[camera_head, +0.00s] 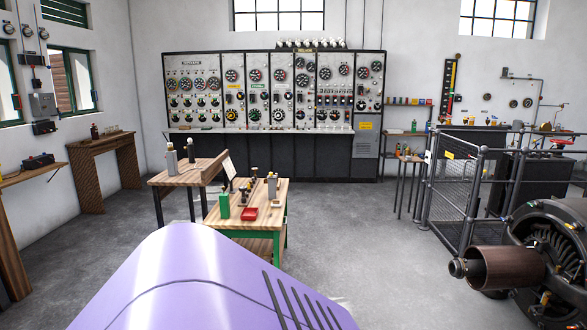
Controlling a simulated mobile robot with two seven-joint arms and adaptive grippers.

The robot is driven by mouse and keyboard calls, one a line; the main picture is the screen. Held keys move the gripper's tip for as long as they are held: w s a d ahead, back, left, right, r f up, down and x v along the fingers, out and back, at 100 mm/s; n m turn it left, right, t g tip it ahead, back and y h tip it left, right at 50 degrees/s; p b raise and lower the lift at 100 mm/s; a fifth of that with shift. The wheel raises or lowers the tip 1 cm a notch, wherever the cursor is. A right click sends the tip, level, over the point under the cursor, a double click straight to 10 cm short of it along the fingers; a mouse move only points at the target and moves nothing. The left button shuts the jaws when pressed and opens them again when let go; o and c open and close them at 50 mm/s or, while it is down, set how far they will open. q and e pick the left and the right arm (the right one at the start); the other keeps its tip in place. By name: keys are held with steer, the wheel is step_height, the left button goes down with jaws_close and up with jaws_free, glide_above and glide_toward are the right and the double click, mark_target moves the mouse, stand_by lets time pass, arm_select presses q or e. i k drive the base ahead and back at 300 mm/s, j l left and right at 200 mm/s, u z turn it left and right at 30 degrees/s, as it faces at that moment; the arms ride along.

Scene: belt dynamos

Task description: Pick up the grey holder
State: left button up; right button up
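A small upright grey block-like thing (272,187), which may be the grey holder, stands at the right side of the green-framed workbench (262,233). Neither of my grippers is in view.
A green container (224,206) and a red tray (250,214) are on the workbench. A control panel wall (275,147) stands at the back. Railings (450,205) and a large dynamo (548,250) are on the right. Grey floor (370,245) lies open between.

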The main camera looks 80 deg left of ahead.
mark_target(271, 181)
steer(key=j+u, duration=0.1)
steer(key=u, duration=0.75)
steer(key=i+j+u, duration=0.1)
steer(key=u, duration=0.75)
steer(key=i+j+u, duration=0.15)
steer(key=i+u, duration=0.55)
steer(key=u, duration=0.2)
steer(key=i+u, duration=0.45)
steer(key=i+l+u, duration=0.25)
steer(key=i+l, duration=0.15)
steer(key=i+l+u, duration=0.25)
steer(key=i+l, duration=1.25)
